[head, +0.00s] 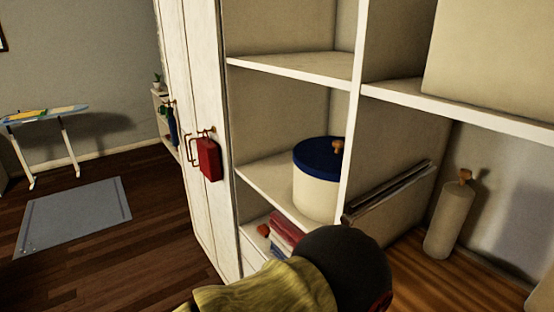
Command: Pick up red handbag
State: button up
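The red handbag (209,160) hangs by its handle at a knob or hook on the white wardrobe door, left of the open shelves. It is small and boxy, and hangs roughly upright with its dark side facing right. My gripper is not in view, so I cannot see where it is relative to the handbag.
A dark blue item (172,127) hangs on the door further back. A cream canister with a blue lid (320,160) stands on a shelf, above folded cloths (285,232). A dark rounded shape and yellowish form fill the bottom centre. Open wood floor (150,225) lies left.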

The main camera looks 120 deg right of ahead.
aim_at(208, 151)
jog(key=z, duration=3.85)
jog(key=i+j, duration=0.2)
jog(key=i, duration=0.25)
